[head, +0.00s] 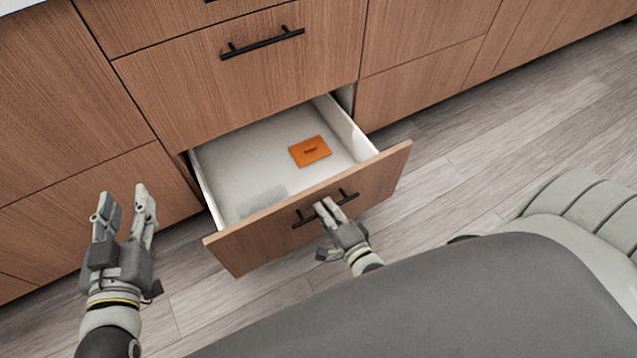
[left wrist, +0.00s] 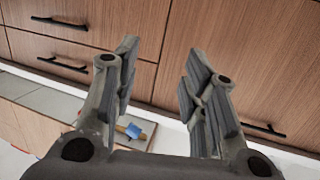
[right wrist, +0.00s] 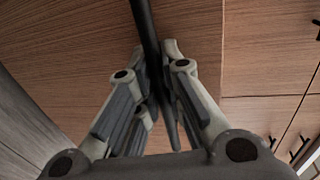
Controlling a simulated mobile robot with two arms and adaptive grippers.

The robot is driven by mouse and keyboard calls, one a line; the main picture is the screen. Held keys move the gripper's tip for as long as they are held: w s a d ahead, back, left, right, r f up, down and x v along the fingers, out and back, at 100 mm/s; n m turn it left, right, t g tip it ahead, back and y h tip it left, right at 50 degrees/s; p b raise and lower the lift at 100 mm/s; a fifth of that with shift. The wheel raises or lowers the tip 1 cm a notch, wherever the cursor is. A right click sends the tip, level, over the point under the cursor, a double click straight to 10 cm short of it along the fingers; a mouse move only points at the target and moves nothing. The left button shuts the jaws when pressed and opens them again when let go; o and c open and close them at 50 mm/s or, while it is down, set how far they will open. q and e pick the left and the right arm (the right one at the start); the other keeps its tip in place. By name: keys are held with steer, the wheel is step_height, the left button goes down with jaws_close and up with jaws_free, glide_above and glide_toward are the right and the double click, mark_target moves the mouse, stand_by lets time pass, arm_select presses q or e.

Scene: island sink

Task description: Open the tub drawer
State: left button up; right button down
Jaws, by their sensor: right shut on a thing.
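The drawer (head: 240,258) at the bottom of the wooden cabinet is pulled well out, showing its white inside. An orange flat box-like item (head: 310,151) lies in it, with a faint greyish patch at its near left. My right gripper (head: 328,208) is shut on the drawer's black bar handle (head: 303,219) at the front; the handle (right wrist: 146,30) runs between its fingers in the right wrist view. My left gripper (head: 124,208) is open and empty, left of the drawer, apart from it. The left wrist view shows its fingers (left wrist: 163,85) spread.
A shut drawer with a black handle (head: 262,43) is above the open one. Wooden cabinet fronts (head: 420,85) flank it on both sides. The grey plank floor (head: 500,135) to the right is clear.

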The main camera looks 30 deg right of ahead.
arm_select(q)
steer(key=s+a+f+g+y+p, duration=0.2)
steer(key=s+a+f+g, duration=0.1)
steer(key=s+f+g, duration=0.4)
steer(key=shift+s+a+f+g, duration=0.3)
steer(key=shift+s+f, duration=0.15)
steer(key=shift+f, duration=1.3)
arm_select(e)
steer(key=s, duration=1.2)
steer(key=shift+s+d, duration=0.25)
steer(key=shift+s, duration=0.1)
steer(key=c, duration=1.5)
jaws_free()
steer(key=s, duration=0.4)
steer(key=s+r, duration=0.1)
steer(key=s, duration=0.2)
steer(key=s+r, duration=0.1)
steer(key=s, duration=0.3)
steer(key=shift+s+d+r, duration=0.15)
steer(key=shift+s+d, duration=0.05)
steer(key=shift+s, duration=0.15)
